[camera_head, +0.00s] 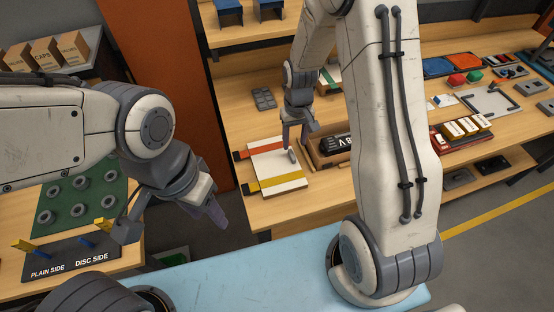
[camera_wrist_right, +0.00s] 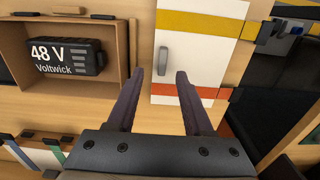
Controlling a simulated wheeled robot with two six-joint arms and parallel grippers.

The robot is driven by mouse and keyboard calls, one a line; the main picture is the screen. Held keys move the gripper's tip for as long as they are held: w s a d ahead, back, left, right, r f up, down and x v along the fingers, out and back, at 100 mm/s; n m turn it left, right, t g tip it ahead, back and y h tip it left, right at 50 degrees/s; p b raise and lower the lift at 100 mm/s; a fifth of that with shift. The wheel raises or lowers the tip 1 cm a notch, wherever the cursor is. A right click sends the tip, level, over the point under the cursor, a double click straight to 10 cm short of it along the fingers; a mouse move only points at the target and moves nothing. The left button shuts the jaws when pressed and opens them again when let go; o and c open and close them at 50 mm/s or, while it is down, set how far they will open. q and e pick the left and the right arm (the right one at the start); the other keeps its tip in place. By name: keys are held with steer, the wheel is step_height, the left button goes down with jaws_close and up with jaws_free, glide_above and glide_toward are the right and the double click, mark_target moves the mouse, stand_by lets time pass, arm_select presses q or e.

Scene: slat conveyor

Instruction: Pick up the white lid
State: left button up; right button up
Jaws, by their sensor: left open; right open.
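The white lid (camera_head: 272,166) is a flat panel with a small grey handle, lying on the wooden bench. An orange band crosses one end and a yellow band the other, with ends sticking out past its left edge. It also shows in the right wrist view (camera_wrist_right: 200,52), with its upright handle near the left edge. My right gripper (camera_head: 296,145) is open above the lid, by the handle. In the right wrist view its fingers (camera_wrist_right: 157,80) are apart and empty, with the handle beyond the gap. My left gripper (camera_head: 211,207) is open, away from the lid at the left.
A wooden box (camera_wrist_right: 120,28) holding a black 48 V battery (camera_wrist_right: 66,57) stands close beside the lid. A green board with rings and a black side-sorting stand (camera_head: 72,262) are at the left. My right arm hides part of the bench. Some bench is clear behind the lid.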

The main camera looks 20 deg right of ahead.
mark_target(292, 154)
steer(key=f, duration=0.1)
steer(key=f+p, duration=0.1)
steer(key=f, duration=0.1)
steer(key=f+p, duration=0.1)
steer(key=f, duration=0.1)
steer(key=shift+a, duration=0.25)
steer(key=shift+f, duration=0.35)
jaws_close()
